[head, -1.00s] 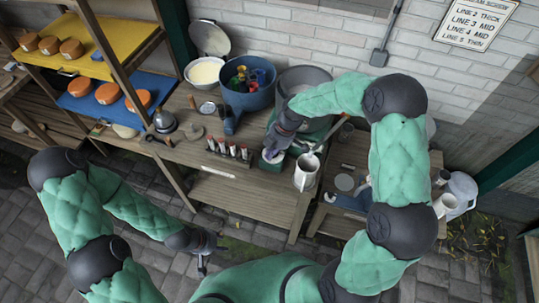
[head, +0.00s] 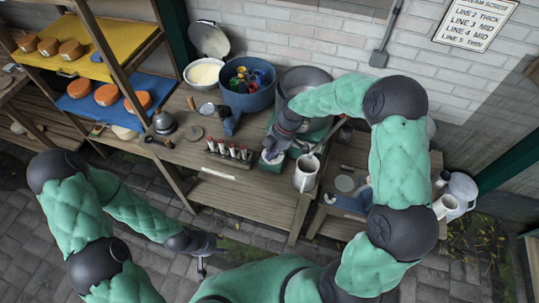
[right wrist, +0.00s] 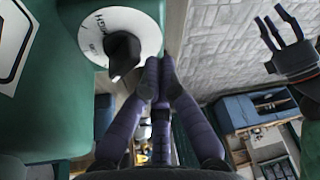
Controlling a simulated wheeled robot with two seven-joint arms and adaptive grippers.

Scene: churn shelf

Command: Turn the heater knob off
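The heater knob (right wrist: 122,50) is black and sits on a round white dial (right wrist: 147,30) on the front of the green heater (right wrist: 50,110). "HIGH" is printed on the dial, and the knob's narrow end points down in the right wrist view. My right gripper (right wrist: 160,66) has its fingertips together beside the knob, to its right, with nothing seen between them; contact is unclear. In the head view my right gripper (head: 272,149) covers most of the knob. My left gripper (head: 203,258) hangs low over the paving; its fingers look spread in the right wrist view (right wrist: 285,40).
A rack of red-topped tubes (head: 229,154) stands left of the heater. A white mug (head: 306,174) is close on its right. A grey pot (head: 303,82) and a blue bucket (head: 249,94) stand behind. The bench's lower shelf (head: 240,200) is mostly clear.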

